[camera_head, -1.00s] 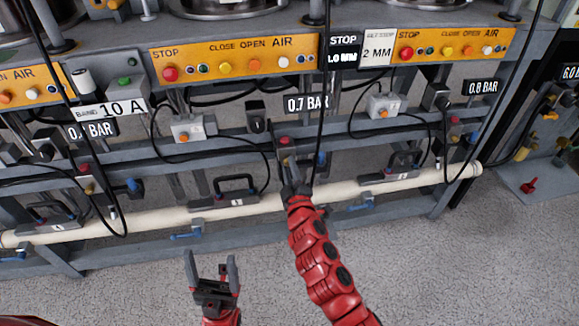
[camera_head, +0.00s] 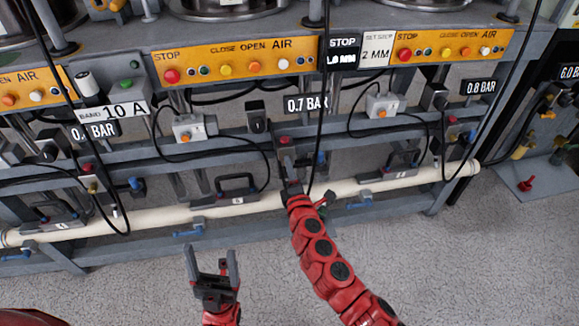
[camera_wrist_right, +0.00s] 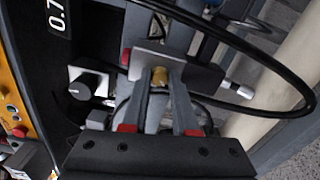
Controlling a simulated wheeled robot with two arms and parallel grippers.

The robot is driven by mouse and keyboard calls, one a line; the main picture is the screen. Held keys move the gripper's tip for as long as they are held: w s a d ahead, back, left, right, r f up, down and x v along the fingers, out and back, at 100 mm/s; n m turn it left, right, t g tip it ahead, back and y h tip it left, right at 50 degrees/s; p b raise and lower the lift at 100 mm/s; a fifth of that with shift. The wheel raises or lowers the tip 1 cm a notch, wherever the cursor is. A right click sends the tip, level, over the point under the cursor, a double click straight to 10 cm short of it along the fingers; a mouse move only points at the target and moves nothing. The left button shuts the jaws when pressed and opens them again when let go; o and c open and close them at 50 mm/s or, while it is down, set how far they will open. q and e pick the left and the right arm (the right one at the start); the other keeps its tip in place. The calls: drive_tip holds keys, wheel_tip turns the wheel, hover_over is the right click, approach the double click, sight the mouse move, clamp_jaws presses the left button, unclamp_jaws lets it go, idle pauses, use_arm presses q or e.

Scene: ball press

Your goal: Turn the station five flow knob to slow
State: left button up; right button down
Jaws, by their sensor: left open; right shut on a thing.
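A small brass-coloured knob (camera_wrist_right: 159,76) sits in front of a grey plate in the right wrist view. My right gripper (camera_wrist_right: 160,88) is shut on it, its two grey fingers close together at the knob. In the head view my right gripper (camera_head: 291,186) reaches the middle station's valve bracket, under a red button (camera_head: 284,140), and hides the knob. I cannot read a station number or a slow mark there. My left gripper (camera_head: 211,268) is open and empty, pointing up over the floor, apart from the machine.
A black cable (camera_wrist_right: 270,117) loops around the fingers' area in the wrist view. A black dial (camera_wrist_right: 88,86) is beside the valve. A cream pipe (camera_head: 262,203) and a blue-handled valve (camera_head: 188,233) run below. The grey floor in front is clear.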

drive_tip(key=shift+f, duration=0.1)
idle(0.3)
drive_tip(key=c, duration=0.7)
unclamp_jaws()
drive_tip(key=shift+s, duration=0.1)
drive_tip(key=p+v, duration=0.1)
drive_tip(key=v, duration=1.6)
drive_tip(key=shift+s+d, duration=0.15)
